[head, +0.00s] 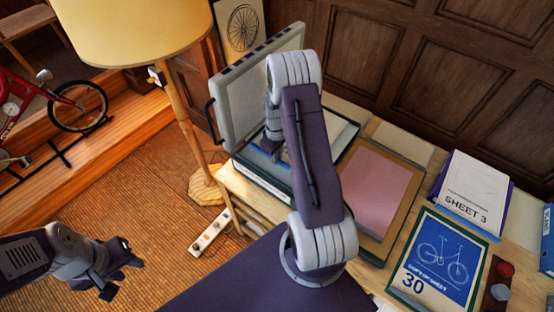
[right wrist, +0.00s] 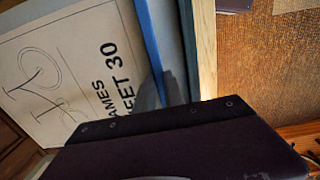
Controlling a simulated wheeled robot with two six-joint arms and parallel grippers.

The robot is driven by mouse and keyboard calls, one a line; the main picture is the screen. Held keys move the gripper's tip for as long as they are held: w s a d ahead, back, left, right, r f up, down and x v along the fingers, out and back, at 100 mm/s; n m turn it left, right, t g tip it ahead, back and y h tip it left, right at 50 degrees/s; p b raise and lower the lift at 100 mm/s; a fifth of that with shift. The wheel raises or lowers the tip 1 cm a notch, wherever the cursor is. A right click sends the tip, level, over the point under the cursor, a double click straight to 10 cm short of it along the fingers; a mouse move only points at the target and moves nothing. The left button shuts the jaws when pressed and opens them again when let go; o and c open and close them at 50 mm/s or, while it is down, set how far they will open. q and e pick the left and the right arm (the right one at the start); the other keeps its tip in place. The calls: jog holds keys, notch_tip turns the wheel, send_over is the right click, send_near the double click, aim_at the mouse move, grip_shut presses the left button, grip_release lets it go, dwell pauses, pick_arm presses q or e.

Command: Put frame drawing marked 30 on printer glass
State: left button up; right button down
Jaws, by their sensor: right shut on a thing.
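The printer's lid (head: 262,85) stands open. Its glass bed (head: 337,150) is mostly hidden behind my right arm. The frame drawing (right wrist: 75,70), a pale sheet with a line drawing and "SHEET 30" in black, shows in the right wrist view over the bed area, beside a blue strip. My right gripper (head: 272,148) is over the printer, shut on the drawing. Its fingertips are hidden, and I cannot tell whether the sheet touches the glass. My left gripper (head: 115,272) is open and empty over the floor at lower left.
A tray with a pink sheet (head: 372,190) lies right of the printer. Further right are a white "SHEET 3" (head: 474,193) and a blue bicycle sheet marked 30 (head: 440,255). A floor lamp (head: 180,110) stands close left of the printer. A power strip (head: 210,232) lies on the floor.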

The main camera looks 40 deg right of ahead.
aim_at(276, 168)
jog(key=shift+a, duration=0.15)
jog(key=shift+f, duration=0.25)
notch_tip(276, 168, down, 3)
jog(key=shift+p, duration=0.45)
jog(key=shift+f, duration=0.35)
jog(key=shift+f, duration=0.15)
jog(key=c, duration=1.4)
grip_release()
jog(key=shift+c, duration=0.2)
